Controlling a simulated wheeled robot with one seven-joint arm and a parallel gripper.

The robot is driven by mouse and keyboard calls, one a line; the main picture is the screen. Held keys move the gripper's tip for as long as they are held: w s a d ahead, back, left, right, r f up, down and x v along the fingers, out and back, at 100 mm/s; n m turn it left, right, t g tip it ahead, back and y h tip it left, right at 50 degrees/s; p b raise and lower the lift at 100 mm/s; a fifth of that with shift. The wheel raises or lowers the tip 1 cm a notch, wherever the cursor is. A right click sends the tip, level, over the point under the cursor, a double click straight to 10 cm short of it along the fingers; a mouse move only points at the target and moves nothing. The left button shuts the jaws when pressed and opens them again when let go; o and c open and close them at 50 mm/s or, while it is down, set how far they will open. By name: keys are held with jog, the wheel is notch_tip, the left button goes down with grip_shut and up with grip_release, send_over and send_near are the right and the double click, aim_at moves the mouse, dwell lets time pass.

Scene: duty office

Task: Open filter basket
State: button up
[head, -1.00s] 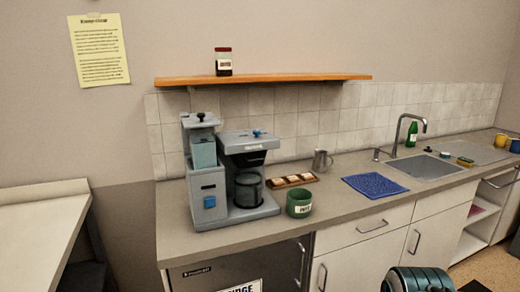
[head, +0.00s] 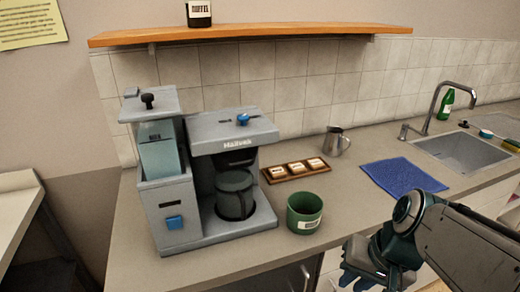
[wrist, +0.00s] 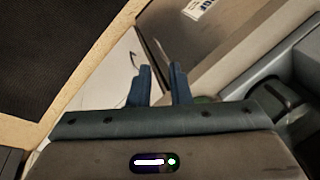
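The grey coffee machine (head: 200,225) stands on the counter at the left in the head view. Its brew head (head: 215,133) has a blue knob (head: 243,119) on top. A dark part shows under the brew head, above the glass carafe (head: 234,190); I cannot tell the filter basket apart there, and nothing looks pulled out. My gripper (wrist: 160,82) is open and empty in the wrist view, with a gap between its two fingers. In the head view it is at the lower right, in front of the counter edge, apart from the machine and partly cut off.
A green mug (head: 304,212) stands right of the machine, near the front edge. A wooden tray (head: 285,178) with small labelled items, a metal pitcher (head: 335,142) and a blue cloth (head: 402,176) lie beyond. A wooden shelf (head: 250,32) hangs above. The counter between mug and cloth is clear.

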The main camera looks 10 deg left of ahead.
jog(key=w+a+r+y, duration=0.2)
jog(key=w+a+y, duration=0.15)
jog(key=a, duration=0.25)
jog(key=m+t+y, duration=0.2)
jog(key=m+y, duration=0.1)
jog(key=y, duration=0.6)
send_near(246, 163)
jog(key=p+x, duration=0.3)
jog(key=x, duration=0.8)
jog(key=shift+p, duration=0.4)
jog(key=shift+d, duration=0.1)
grip_shut()
